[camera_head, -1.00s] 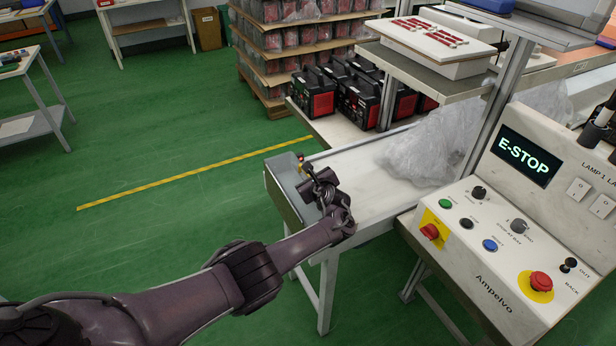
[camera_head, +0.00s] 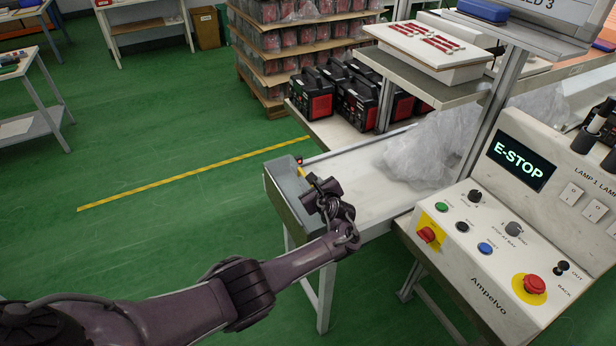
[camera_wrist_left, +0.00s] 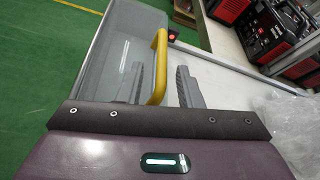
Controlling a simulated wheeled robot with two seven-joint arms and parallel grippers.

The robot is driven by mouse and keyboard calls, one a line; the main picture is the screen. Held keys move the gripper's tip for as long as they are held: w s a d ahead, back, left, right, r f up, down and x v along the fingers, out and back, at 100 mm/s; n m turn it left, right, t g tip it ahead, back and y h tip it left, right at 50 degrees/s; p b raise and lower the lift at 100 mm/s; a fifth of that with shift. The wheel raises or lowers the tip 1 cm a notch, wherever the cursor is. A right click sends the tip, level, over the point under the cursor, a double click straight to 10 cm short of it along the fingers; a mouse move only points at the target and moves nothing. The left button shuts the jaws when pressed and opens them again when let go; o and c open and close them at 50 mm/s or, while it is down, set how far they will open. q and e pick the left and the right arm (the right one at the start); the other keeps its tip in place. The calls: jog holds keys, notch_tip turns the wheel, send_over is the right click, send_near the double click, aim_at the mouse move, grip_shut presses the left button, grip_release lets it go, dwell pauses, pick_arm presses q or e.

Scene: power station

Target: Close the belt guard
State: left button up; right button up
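The belt guard (camera_head: 283,179) is a grey, box-like cover at the left end of the white belt table. In the left wrist view the guard (camera_wrist_left: 112,45) fills the upper left, with a yellow bar handle (camera_wrist_left: 161,60) along its right side. My left gripper (camera_wrist_left: 160,86) is open, and the handle shows between its two fingers; I cannot tell whether either touches it. In the head view my left gripper (camera_head: 312,190) is over the guard's right edge and hides part of the handle (camera_head: 303,173). My right gripper is not in view.
A control panel (camera_head: 480,240) with an E-STOP screen (camera_head: 522,161) stands at the right. Crumpled clear plastic (camera_head: 432,148) lies on the belt table (camera_head: 365,180). A small red light (camera_head: 299,160) sits by the guard. Black-red machines (camera_head: 312,95) stand behind.

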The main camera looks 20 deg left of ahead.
pick_arm(q)
jog(key=shift+p+v, duration=0.45)
jog(key=shift+v, duration=1.6)
jog(key=shift+d, duration=0.1)
